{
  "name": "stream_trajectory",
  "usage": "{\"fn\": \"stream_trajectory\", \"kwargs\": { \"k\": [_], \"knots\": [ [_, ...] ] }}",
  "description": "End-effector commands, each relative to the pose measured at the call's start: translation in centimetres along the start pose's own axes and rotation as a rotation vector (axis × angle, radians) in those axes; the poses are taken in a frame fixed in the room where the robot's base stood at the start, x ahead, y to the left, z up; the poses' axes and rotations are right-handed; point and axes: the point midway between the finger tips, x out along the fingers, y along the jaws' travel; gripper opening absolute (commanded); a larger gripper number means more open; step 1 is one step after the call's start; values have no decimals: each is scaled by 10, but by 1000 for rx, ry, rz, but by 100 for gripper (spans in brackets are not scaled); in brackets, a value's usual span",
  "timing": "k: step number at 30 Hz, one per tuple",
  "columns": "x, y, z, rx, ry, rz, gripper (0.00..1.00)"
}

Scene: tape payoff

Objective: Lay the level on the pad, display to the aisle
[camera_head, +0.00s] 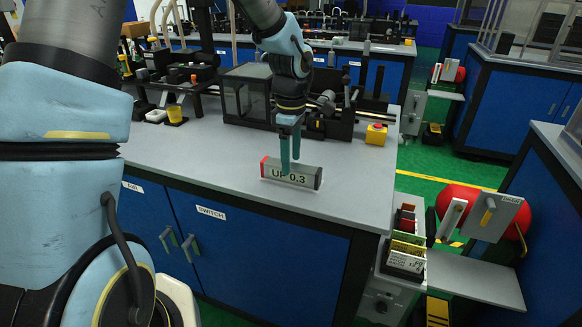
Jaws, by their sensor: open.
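The level (308,180) is a grey bar with red and dark ends and a display reading "UP 0.3". It lies on the grey bench top near the front edge, its display facing my camera. My gripper (290,158) points down over the middle of the level. Its teal fingers are open, one in front of the display and covering part of the text, the other at or behind the bar's top edge. I cannot tell whether they touch it. No pad can be made out; any under the level is hidden.
Dark machinery (247,95) and a yellow box with a red button (376,134) stand behind on the bench (215,150). Blue cabinets (250,245) are below. Green floor, red cylinders and a cart with small boxes (405,258) are at right. Bench beside the level is clear.

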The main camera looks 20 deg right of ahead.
Motion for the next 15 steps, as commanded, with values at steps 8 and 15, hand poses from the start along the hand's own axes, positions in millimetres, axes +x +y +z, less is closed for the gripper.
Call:
{"fn": "stream_trajectory", "kwargs": {
  "k": [8, 15],
  "knots": [
    [-58, 1, 0, -1, 2, 5, 72],
    [-87, 0, 0, -2, 0, 1, 72]
  ]
}}
